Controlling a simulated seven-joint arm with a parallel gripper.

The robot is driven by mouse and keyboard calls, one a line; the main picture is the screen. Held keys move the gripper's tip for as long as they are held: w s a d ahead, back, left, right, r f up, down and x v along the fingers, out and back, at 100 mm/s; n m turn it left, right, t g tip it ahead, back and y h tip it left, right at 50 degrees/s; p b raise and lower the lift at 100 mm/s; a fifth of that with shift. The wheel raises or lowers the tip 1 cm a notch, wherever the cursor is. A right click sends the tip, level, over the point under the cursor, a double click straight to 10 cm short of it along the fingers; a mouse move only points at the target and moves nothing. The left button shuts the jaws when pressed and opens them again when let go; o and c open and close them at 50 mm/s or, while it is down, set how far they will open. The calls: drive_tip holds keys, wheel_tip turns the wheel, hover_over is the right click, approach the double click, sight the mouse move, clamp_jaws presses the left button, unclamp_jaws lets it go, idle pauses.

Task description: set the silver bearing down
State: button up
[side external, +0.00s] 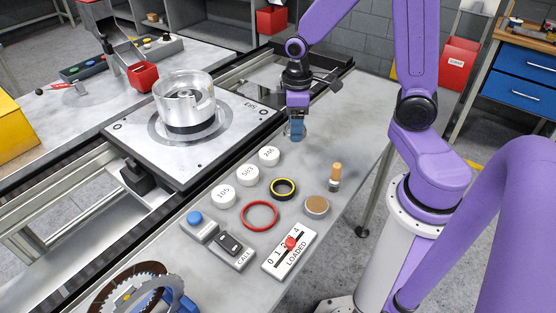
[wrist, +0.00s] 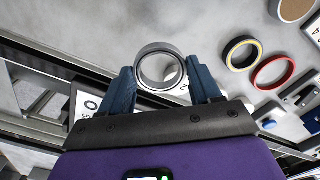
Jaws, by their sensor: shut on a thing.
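The silver bearing (wrist: 158,47) is a plain metal ring. In the wrist view it sits between the two blue fingers of my gripper (wrist: 160,88), with a white numbered disc showing through and beside it. In the side view my gripper (side external: 297,132) points down over the grey bench, to the right of the white discs. There the fingers hide most of the bearing. It is close to the bench top, but I cannot tell whether it touches.
White numbered discs (side external: 248,175), a black-yellow ring (side external: 283,188), a red ring (side external: 259,215), a brown-topped disc (side external: 317,206) and an orange-topped peg (side external: 335,176) stand on the bench.

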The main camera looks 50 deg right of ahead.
drive_tip(key=w+d+f+m, duration=0.1)
drive_tip(key=m, duration=0.1)
drive_tip(key=w+d+f+m, duration=0.1)
drive_tip(key=m, duration=0.1)
drive_tip(key=w+d+f+m, duration=0.1)
drive_tip(key=m, duration=0.2)
drive_tip(key=shift+w+d, duration=0.2)
drive_tip(key=shift+d, duration=0.1)
drive_tip(key=shift+a, duration=0.15)
drive_tip(key=s+a+r+n, duration=0.3)
drive_tip(key=s+a+n, duration=0.1)
drive_tip(key=a, duration=0.3)
drive_tip(key=s+a+r+n, duration=0.4)
drive_tip(key=s+a, duration=0.1)
drive_tip(key=a, duration=0.2)
drive_tip(key=s+a+r+n, duration=0.2)
drive_tip(key=s+n, duration=0.2)
drive_tip(key=s, duration=0.2)
drive_tip(key=s+a+r+n, duration=0.2)
drive_tip(key=s+n, duration=0.2)
drive_tip(key=s, duration=0.2)
hover_over(260, 217)
wheel_tip(260, 217, down, 10)
drive_tip(key=shift+f, duration=1.75)
drive_tip(key=shift+f, duration=0.45)
